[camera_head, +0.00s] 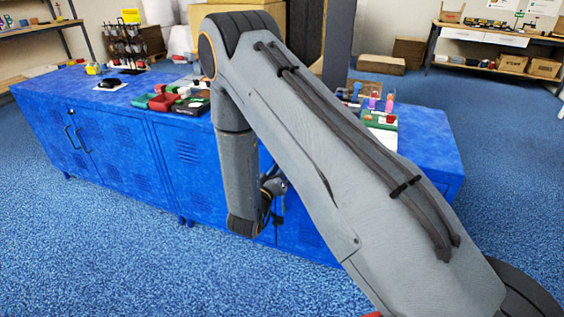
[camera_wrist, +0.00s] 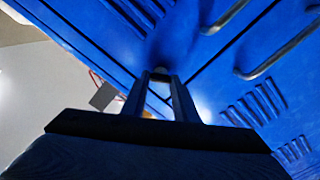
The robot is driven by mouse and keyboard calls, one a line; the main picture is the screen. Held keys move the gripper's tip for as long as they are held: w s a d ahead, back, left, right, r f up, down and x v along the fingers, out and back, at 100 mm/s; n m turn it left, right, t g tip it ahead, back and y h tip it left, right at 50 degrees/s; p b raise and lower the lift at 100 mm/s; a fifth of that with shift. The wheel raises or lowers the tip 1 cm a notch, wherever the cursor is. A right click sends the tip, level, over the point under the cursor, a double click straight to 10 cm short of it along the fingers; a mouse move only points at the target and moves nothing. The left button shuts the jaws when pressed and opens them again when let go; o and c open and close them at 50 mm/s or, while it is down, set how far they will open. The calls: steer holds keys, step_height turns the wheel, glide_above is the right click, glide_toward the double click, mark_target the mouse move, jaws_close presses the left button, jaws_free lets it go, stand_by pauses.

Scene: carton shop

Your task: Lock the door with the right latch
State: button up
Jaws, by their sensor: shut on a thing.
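The blue metal cabinet (camera_head: 115,150) runs across the head view. In the wrist view its blue door (camera_wrist: 285,70) shows close up and tilted, with two bar handles (camera_wrist: 275,50) at upper right. My gripper (camera_wrist: 160,76) points at the cabinet front, near a seam. Its fingers are closed around a small dark latch piece (camera_wrist: 160,71), mostly hidden between the fingertips. Whether the latch is turned cannot be told. In the head view my arm covers the right part of the cabinet front, and the fingertips and latch are hidden.
A shelf table (camera_head: 490,40) stands at back right. Blue carpet (camera_head: 120,250) in front is clear.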

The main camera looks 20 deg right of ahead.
steer(key=n+p, duration=0.4)
steer(key=n, duration=0.6)
steer(key=shift+w+a+f+n, duration=0.1)
steer(key=shift+n, duration=0.3)
stand_by(0.3)
steer(key=o, duration=1.1)
steer(key=shift+c, duration=0.2)
steer(key=v, duration=0.7)
steer(key=shift+s+a, duration=0.25)
steer(key=shift+s, duration=0.05)
